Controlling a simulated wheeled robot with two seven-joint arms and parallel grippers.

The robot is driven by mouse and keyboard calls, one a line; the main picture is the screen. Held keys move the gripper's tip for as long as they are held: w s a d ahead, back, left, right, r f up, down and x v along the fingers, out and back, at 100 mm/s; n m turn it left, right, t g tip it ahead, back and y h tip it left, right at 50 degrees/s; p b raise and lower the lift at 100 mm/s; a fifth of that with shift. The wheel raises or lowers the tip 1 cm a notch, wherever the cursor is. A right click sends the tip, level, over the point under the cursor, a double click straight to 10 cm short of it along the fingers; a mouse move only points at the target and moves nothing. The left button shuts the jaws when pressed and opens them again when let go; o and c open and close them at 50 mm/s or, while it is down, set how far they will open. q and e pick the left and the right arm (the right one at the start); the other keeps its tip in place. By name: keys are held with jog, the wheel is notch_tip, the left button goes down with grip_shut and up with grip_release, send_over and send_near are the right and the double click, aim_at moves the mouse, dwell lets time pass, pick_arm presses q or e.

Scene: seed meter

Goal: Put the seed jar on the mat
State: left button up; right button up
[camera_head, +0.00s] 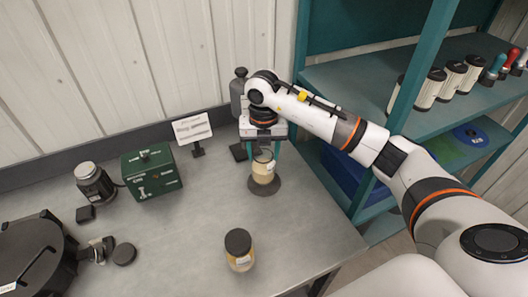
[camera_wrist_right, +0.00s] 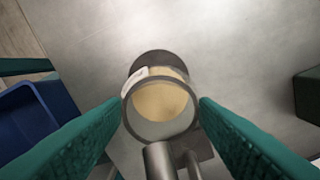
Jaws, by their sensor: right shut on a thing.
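The seed jar (camera_head: 263,172) is a clear open-topped jar with cream contents and a pale label. It looks upright over the dark round mat (camera_head: 274,190); I cannot tell whether its base touches. My right gripper (camera_head: 264,152) comes down from above, shut on the jar's upper part. In the right wrist view, the green fingers (camera_wrist_right: 161,104) flank the rim of the jar (camera_wrist_right: 160,103), and part of the mat (camera_wrist_right: 155,58) shows beyond it. My left gripper is not in view.
A dark-lidded jar (camera_head: 239,252) stands near the front edge. A grey device (camera_head: 239,92) stands close behind my gripper. A green box (camera_head: 152,173), a sign (camera_head: 192,128) and a black-and-silver canister (camera_head: 94,183) are to the left. A teal shelf (camera_head: 420,77) is at right. The middle worktop is clear.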

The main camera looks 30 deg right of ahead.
jog(key=shift+s+f, duration=0.1)
jog(key=shift+f, duration=0.55)
jog(key=shift+s, duration=0.1)
jog(key=shift+f+b, duration=0.3)
jog(key=shift+f, duration=0.05)
jog(key=o, duration=1.2)
jog(key=shift+s, duration=0.1)
jog(key=o, duration=0.3)
jog(key=shift+f, duration=0.1)
jog(key=shift+s, duration=0.1)
